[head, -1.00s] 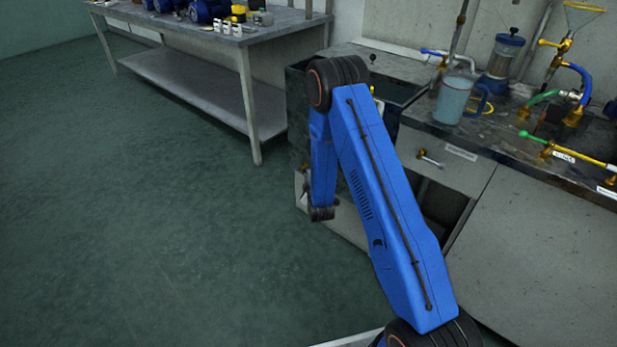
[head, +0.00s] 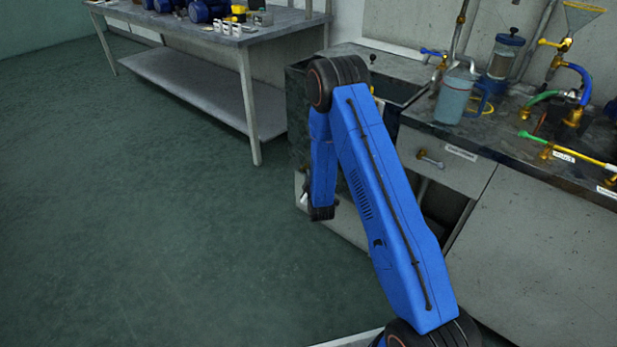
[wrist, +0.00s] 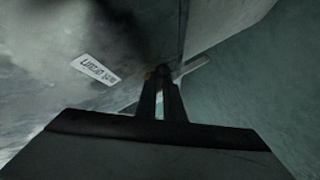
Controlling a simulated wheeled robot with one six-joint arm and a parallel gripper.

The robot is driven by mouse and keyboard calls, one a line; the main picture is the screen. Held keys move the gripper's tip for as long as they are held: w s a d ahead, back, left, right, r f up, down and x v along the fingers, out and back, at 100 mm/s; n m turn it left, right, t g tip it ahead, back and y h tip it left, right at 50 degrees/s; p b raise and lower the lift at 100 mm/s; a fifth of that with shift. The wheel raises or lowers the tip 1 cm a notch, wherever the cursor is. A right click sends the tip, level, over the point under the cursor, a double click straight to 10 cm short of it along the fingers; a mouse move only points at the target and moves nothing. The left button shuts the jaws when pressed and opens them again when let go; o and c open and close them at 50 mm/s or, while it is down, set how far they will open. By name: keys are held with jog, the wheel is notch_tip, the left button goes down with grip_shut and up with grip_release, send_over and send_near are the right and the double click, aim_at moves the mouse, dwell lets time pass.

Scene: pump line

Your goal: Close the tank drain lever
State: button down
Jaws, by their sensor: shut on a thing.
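In the wrist view, my gripper (wrist: 167,82) has its two dark fingers close together at a pale, flat bar (wrist: 195,67), which I take to be the tank drain lever. The bar slants up to the right beside a grey panel, and the fingers hide its near end. A small yellowish part shows just left of the fingertips. A white label (wrist: 96,69) is on the panel left of the fingers; its text is too blurred to read. In the head view my blue arm hides the gripper and most of the lever area.
The bench (head: 520,210) with a drawer and open cupboard stands right of my arm. On it are a blue jug (head: 453,99), a blue-capped canister (head: 501,58) and coloured pipes with valves. A metal table (head: 190,78) stands at the back left. The green floor (head: 150,230) at left is clear.

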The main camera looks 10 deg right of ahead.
jog(key=shift+r+n+g+h, duration=0.3)
jog(key=shift+r+n+g, duration=0.4)
jog(key=shift+g, duration=0.5)
jog(key=c, duration=1.9)
grip_release()
jog(key=shift+o, duration=0.2)
jog(key=v, duration=1.7)
jog(key=shift+s, duration=0.15)
jog(key=shift+r, duration=0.15)
